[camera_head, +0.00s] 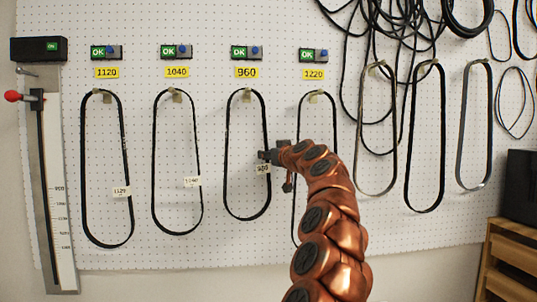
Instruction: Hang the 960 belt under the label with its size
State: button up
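The black 960 belt (226,160) hangs as a long loop from the hook (247,95) under the yellow 960 label (247,72). Its small white tag (263,169) reads like 960 and sits on the belt's right strand. My gripper (264,156) is at that right strand, just above the tag. The fingers are small and seen from behind, so I cannot tell whether they are shut on the belt or only beside it.
Belts with tags hang under the 1120 label (107,72) and the 1040 label (177,72). Another belt hangs under the 1220 label (314,74), partly behind my arm. More belts hang at right. A measuring gauge (50,190) stands left; a wooden cabinet (512,262) is lower right.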

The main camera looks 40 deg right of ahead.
dwell(0.3)
jog(key=shift+v, duration=5.95)
